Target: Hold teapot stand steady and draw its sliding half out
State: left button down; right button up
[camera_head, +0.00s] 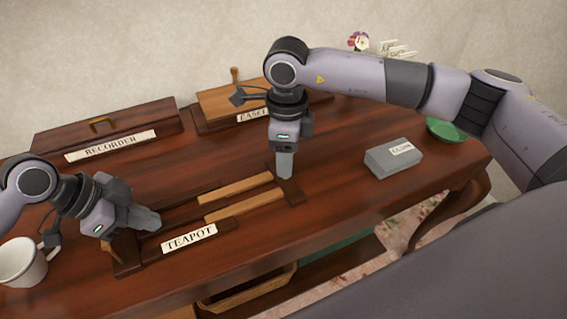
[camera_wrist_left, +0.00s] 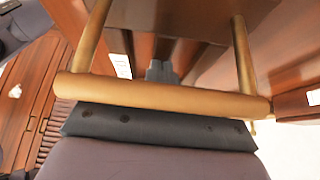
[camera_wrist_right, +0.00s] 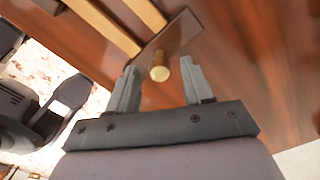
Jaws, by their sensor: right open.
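The teapot stand lies on the table with its TEAPOT label (camera_head: 189,237) facing front. Its sliding half shows two light wood rails (camera_head: 238,186) and a dark end block (camera_head: 291,191) at the right. My right gripper (camera_head: 285,172) points down over that block. In the right wrist view its open fingers (camera_wrist_right: 160,88) stand either side of a round light knob (camera_wrist_right: 159,73), with gaps. My left gripper (camera_head: 147,218) is at the stand's left end. In the left wrist view a brass bar handle (camera_wrist_left: 165,92) crosses before its fingers (camera_wrist_left: 160,72), which look close together; their hold is hidden.
A white mug (camera_head: 22,263) stands close to my left gripper. A RECORDER case (camera_head: 105,130) and an EASEL box (camera_head: 232,103) are behind the stand. A grey box (camera_head: 393,158) and a green bowl (camera_head: 446,130) are at the right.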

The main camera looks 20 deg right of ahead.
pick_arm(q)
jog(key=shift+s+a+f, duration=0.15)
jog(key=shift+f, duration=0.3)
pick_arm(e)
notch_tip(320, 180, up, 9)
jog(key=shift+f, duration=0.2)
pick_arm(q)
notch_tip(320, 180, up, 7)
jog(key=p, duration=0.7)
jog(key=shift+f, duration=0.15)
pick_arm(e)
notch_tip(320, 180, up, 7)
pick_arm(q)
jog(key=shift+f, duration=0.1)
pick_arm(e)
jog(key=shift+f, duration=0.15)
